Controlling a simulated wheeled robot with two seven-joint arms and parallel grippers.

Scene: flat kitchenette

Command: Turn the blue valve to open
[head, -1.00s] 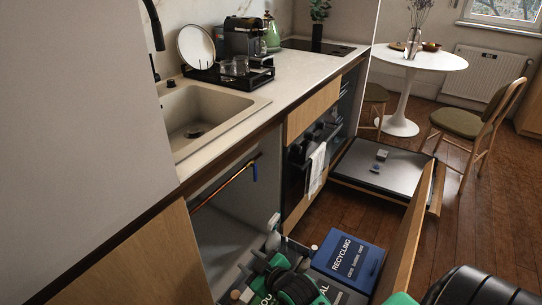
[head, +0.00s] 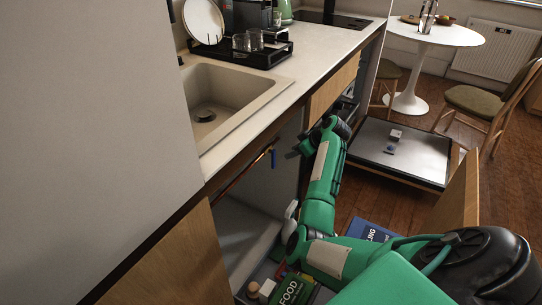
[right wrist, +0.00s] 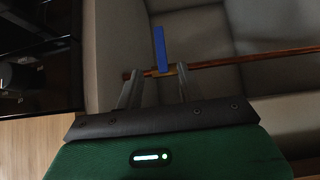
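The blue valve (head: 273,158) is a small blue lever on a copper pipe (head: 238,178) inside the open cabinet under the sink. In the right wrist view, the blue lever (right wrist: 160,48) stands upright from the copper pipe (right wrist: 230,65), just beyond and between my fingers. My right gripper (right wrist: 160,75) is open, with one finger on each side of the lever's base; I cannot tell whether they touch it. In the head view, my right gripper (head: 296,151) is small and dark, at the cabinet opening to the right of the valve. My left gripper is not in view.
The sink (head: 222,105) and counter (head: 300,72) lie above the cabinet. An open dishwasher-like door (head: 400,150) lies low to the right, beside a wooden panel (head: 458,195).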

